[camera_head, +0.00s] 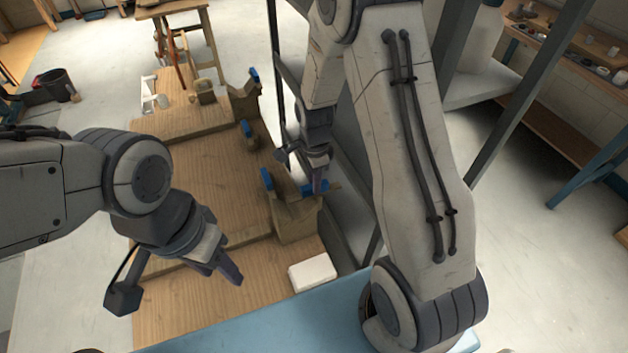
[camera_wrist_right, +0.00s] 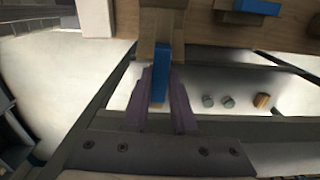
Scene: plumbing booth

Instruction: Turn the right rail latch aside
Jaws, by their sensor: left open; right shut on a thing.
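The right rail latch is a small blue bar (camera_wrist_right: 161,66) on a wooden block (camera_wrist_right: 158,22). In the right wrist view it stands between the two purple fingers of my right gripper (camera_wrist_right: 161,100). The gripper is shut on it. In the head view my right gripper (camera_head: 319,183) is at the right side of the near wooden cradle (camera_head: 295,218), and a bit of the blue latch (camera_head: 333,186) shows beside the fingers. My left gripper (camera_head: 229,274) is open and empty above the near part of the wooden board.
Other blue latches sit on the cradle's left (camera_head: 266,179), mid-board (camera_head: 246,128) and the far cradle (camera_head: 254,76). A white block (camera_head: 313,272) lies on the board's near right. Dark metal posts (camera_head: 520,90) stand to the right. A blue surface (camera_head: 270,322) lies in front.

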